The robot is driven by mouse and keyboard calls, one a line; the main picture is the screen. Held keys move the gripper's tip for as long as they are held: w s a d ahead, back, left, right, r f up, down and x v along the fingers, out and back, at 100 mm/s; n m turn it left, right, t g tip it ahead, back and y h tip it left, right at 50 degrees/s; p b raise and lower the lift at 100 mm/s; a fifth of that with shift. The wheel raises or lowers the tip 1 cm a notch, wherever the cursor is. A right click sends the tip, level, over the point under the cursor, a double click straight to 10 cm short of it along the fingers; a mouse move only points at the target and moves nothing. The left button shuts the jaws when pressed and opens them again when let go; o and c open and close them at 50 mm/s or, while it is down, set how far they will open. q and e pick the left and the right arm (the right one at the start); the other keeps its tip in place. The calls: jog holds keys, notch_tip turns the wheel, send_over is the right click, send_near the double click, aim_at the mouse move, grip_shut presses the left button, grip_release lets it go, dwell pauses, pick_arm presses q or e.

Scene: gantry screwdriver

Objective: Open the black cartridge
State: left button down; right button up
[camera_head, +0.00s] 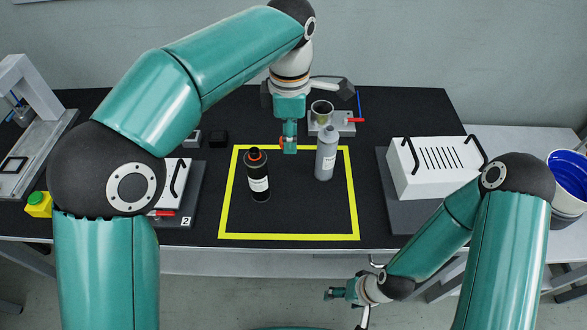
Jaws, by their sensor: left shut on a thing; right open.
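The black cartridge (258,178) stands upright inside the yellow square, with a white label and an orange-red ring around its dark top. My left gripper (289,146) is above and to the right of the cartridge, apart from it. It is shut on a small orange-red piece (282,140), mostly hidden by the fingers; it may be a cap, but I cannot tell for sure. My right gripper (336,293) is open and empty, low in front of the table's front edge.
A grey cartridge (326,155) stands upright to the right inside the yellow frame (290,236). A metal fixture with a cup (321,110) is behind it. A white slotted box (436,166) stands right, a blue bin (570,175) far right. The frame's front is clear.

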pick_arm(q)
jog(key=shift+w+f, duration=0.1)
jog(key=shift+f, duration=0.25)
jog(key=b, duration=0.2)
send_over(293, 197)
notch_tip(293, 197, down, 14)
jog(key=shift+f, duration=2.5)
jog(key=c, duration=1.3)
grip_release()
jog(key=shift+f, duration=0.1)
jog(key=o, duration=0.4)
jog(key=shift+r, duration=0.2)
